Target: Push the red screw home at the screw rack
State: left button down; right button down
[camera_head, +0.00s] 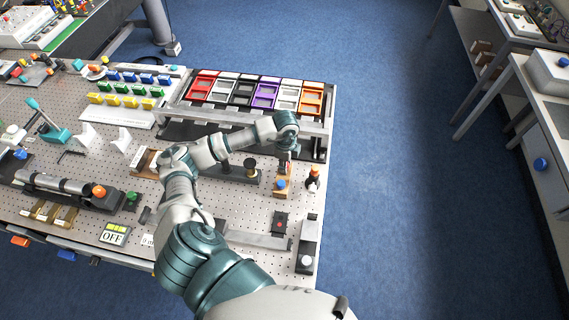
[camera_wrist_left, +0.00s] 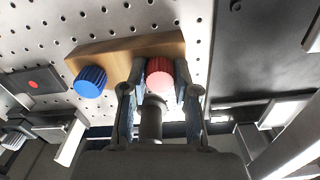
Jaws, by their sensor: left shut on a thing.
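The red screw (camera_wrist_left: 160,73) has a ribbed round head and shows in the left wrist view, at one end of a wooden rack (camera_wrist_left: 120,50). My left gripper (camera_wrist_left: 161,92) is shut on the red screw, a finger on each side of it. How deep the screw sits in the rack is hidden by its head and the fingers. A blue screw (camera_wrist_left: 90,81) stands at the rack's other end. In the head view my left gripper (camera_head: 287,154) reaches down over the rack, with the blue screw (camera_head: 281,184) just below it. My right gripper is not in view.
A shelf of coloured trays (camera_head: 264,94) lies behind. The table's right edge is near; blue floor lies beyond.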

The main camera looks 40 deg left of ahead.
pick_arm(q)
jog(key=shift+s+d+f, duration=0.3)
jog(key=shift+s+f, duration=0.05)
jog(key=shift+f, duration=0.2)
jog(key=c, duration=0.8)
grip_release()
jog(key=shift+w+a, duration=0.1)
jog(key=shift+w, duration=0.1)
jog(key=shift+w+r, duration=0.15)
jog(key=shift+r, duration=0.05)
jog(key=shift+a+r, duration=0.1)
jog(key=shift+r, duration=0.2)
notch_tip(320, 180, up, 11)
jog(key=shift+w+r, duration=0.1)
